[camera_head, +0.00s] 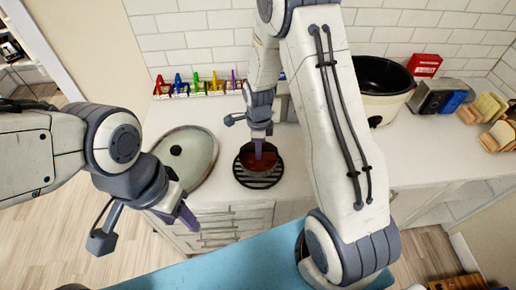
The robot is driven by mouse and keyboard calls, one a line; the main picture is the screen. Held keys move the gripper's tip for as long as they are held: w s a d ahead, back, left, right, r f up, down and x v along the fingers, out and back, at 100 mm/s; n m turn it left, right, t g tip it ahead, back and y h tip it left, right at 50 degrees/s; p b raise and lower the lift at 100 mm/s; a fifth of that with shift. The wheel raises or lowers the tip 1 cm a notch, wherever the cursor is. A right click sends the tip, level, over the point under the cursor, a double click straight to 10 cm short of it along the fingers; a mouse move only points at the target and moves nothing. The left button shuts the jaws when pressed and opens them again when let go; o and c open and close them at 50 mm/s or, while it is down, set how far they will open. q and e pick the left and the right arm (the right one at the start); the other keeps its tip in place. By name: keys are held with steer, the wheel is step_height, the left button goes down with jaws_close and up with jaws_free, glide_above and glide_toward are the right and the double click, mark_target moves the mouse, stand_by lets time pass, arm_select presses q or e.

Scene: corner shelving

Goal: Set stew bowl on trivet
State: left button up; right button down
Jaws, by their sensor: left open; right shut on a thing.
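The stew bowl (245,161), with reddish-brown stew in it, is over the round black slatted trivet (258,184) on the white counter. The trivet's bars show in front of the bowl; I cannot tell whether the bowl touches them. My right gripper (259,150) comes down from above and is shut on the stew bowl at its rim; it hides part of the bowl. My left gripper (145,222) is open and empty, in front of the counter at the lower left, well apart from the bowl.
A round glass lid (198,150) lies left of the trivet. A slow cooker (382,92) stands at the back right, near a red box (424,65) and a toaster (436,97). Counter right of the trivet is partly hidden by my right arm.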

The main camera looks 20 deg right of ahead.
steer(key=c, duration=0.8)
jaws_free()
steer(key=shift+f, duration=0.1)
steer(key=shift+o, duration=0.2)
steer(key=shift+r, duration=0.2)
steer(key=shift+w+r, duration=0.1)
steer(key=shift+r, duration=0.1)
step_height(320, 180, up, 11)
steer(key=b, duration=0.3)
steer(key=s+a+r+n, duration=0.4)
steer(key=s+a+n, duration=0.65)
steer(key=n, duration=0.25)
steer(key=s+a+n+y, duration=0.1)
steer(key=s+a+n, duration=0.2)
steer(key=s+n, duration=1)
steer(key=r+n, duration=0.1)
steer(key=n, duration=0.2)
steer(key=shift+s+a+n, duration=0.15)
steer(key=shift+a+n, duration=0.25)
